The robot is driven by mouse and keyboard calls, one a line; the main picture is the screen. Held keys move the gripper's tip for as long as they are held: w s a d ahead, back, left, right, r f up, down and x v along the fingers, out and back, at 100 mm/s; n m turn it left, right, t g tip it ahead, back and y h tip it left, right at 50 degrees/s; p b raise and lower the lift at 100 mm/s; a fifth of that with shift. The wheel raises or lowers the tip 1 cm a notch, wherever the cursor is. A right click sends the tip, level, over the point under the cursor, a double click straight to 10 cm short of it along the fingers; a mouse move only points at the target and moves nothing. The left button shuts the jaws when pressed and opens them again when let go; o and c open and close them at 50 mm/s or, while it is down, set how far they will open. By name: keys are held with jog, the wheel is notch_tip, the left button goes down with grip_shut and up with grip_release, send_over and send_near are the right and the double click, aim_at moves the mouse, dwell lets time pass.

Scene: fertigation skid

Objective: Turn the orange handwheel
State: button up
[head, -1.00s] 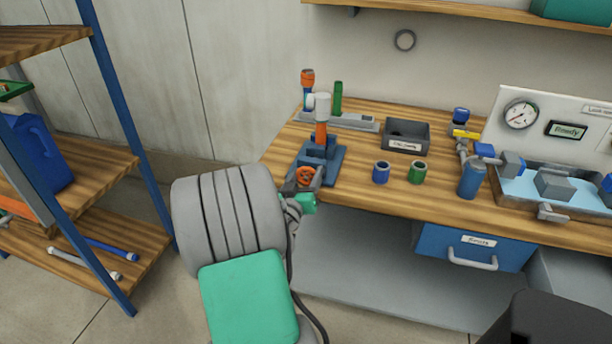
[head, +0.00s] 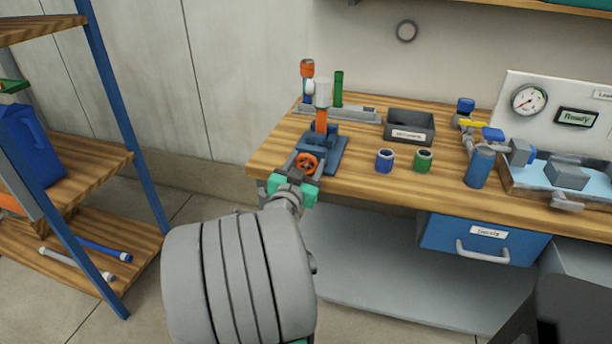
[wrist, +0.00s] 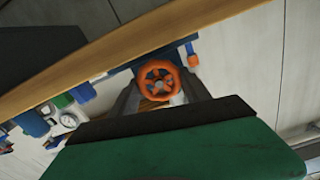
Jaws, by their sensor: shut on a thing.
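The orange handwheel (head: 306,163) is at the front of a blue stand (head: 335,150) near the bench's left front corner. It also shows in the wrist view (wrist: 158,78), round and spoked, facing the camera. My gripper (head: 304,168) reaches up to it from the front, with a grey finger on either side of the wheel, and is shut on it. In the wrist view the dark edge and green body of my gripper hide what lies below the wheel, and the exact finger contact is hard to see.
On the wooden bench (head: 365,190) stand a blue cup (head: 384,161), a green cup (head: 423,160) and a grey bin (head: 410,127). A blue drawer (head: 484,240) is under the bench. A shelf with a blue post (head: 125,125) stands at left. Floor between them is clear.

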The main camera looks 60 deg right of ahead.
jog(key=m+b, duration=0.1)
jog(key=b, duration=0.1)
jog(key=f+m+b, duration=0.1)
jog(key=b, duration=0.1)
jog(key=shift+m, duration=0.4)
jog(key=m+b, duration=0.1)
jog(key=b, duration=0.1)
jog(key=m+b, duration=0.1)
jog(key=b, duration=0.2)
jog(key=shift+s+r+m, duration=0.1)
jog(key=shift+r+m, duration=0.2)
jog(key=shift+m, duration=0.1)
jog(key=shift+b, duration=0.3)
